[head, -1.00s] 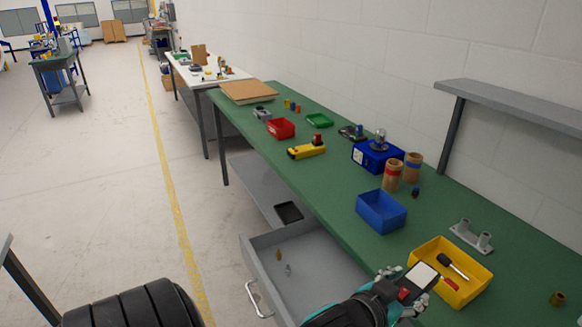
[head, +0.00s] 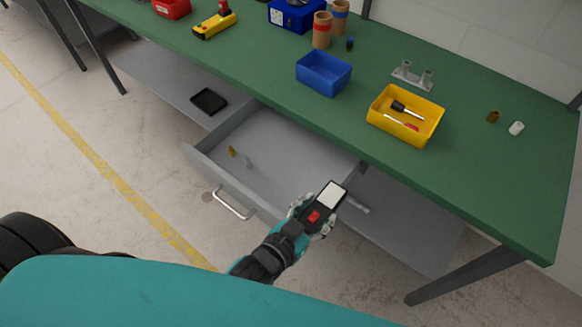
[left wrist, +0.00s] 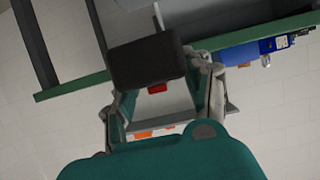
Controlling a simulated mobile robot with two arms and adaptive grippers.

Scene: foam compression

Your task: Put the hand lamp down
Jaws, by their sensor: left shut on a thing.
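The hand lamp (head: 331,196) is a flat black block with a white panel and a red button. My left gripper (head: 315,214) is shut on it, in front of the green bench. In the head view it overlaps the right side of the open grey drawer (head: 205,165); I cannot tell its height. In the left wrist view the lamp (left wrist: 147,62) shows as a dark block between the two fingers of the gripper (left wrist: 155,85). My right gripper is not in view.
The drawer holds two small parts, one brass-coloured (head: 231,151). On the green bench (head: 480,170) stand a blue bin (head: 323,72), a yellow bin (head: 405,115) with tools, and a grey fixture (head: 412,75). The bench's front right is bare. A grey lower shelf (head: 410,230) lies below.

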